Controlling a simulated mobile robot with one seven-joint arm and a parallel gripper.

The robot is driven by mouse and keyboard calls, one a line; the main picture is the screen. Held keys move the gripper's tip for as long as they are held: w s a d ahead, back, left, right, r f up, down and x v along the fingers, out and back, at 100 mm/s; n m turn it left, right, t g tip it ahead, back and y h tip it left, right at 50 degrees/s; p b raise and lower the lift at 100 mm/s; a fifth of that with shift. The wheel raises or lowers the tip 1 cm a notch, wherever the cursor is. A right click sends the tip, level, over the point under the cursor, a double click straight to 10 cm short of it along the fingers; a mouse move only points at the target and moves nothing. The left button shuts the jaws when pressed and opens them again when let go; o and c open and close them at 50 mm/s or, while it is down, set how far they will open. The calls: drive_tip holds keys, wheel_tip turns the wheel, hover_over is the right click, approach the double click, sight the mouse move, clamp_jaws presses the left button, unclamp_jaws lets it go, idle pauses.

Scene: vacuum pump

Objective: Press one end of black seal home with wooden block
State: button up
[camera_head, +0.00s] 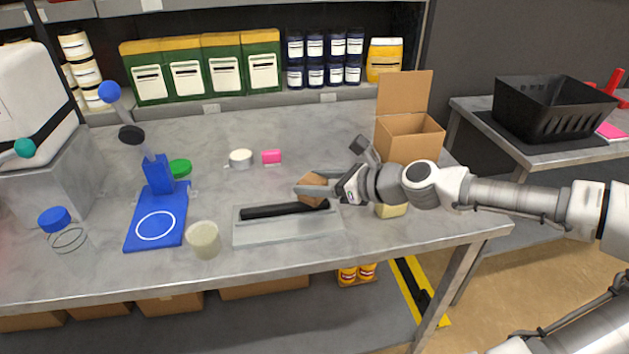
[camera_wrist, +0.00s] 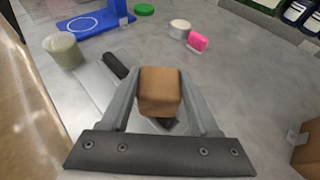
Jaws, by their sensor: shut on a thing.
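The black seal (camera_head: 270,211) lies lengthwise along a light grey plate (camera_head: 285,234) on the table. My gripper (camera_head: 317,188) is at the seal's right end, shut on the wooden block (camera_head: 312,180). In the wrist view the block (camera_wrist: 160,92) sits between both fingers of my gripper (camera_wrist: 160,98). The seal (camera_wrist: 115,66) shows there beyond the block at upper left, and a dark part shows just below the block. The block covers the seal's middle in that view. I cannot tell whether the block touches the seal.
A cloudy jar (camera_head: 204,240) stands left of the plate. A blue stand (camera_head: 157,215) is further left. A white lid (camera_head: 241,158) and a pink item (camera_head: 271,156) lie behind the plate. An open cardboard box (camera_head: 409,137) stands at right. Table behind the plate is mostly clear.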

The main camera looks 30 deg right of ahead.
drive_tip(key=shift+f, duration=0.45)
idle(2.4)
wheel_tip(320, 180, up, 6)
drive_tip(key=p, duration=0.8)
drive_tip(key=shift+r, duration=0.15)
drive_tip(key=shift+w+a, duration=0.1)
drive_tip(key=shift+a, duration=0.05)
idle(0.3)
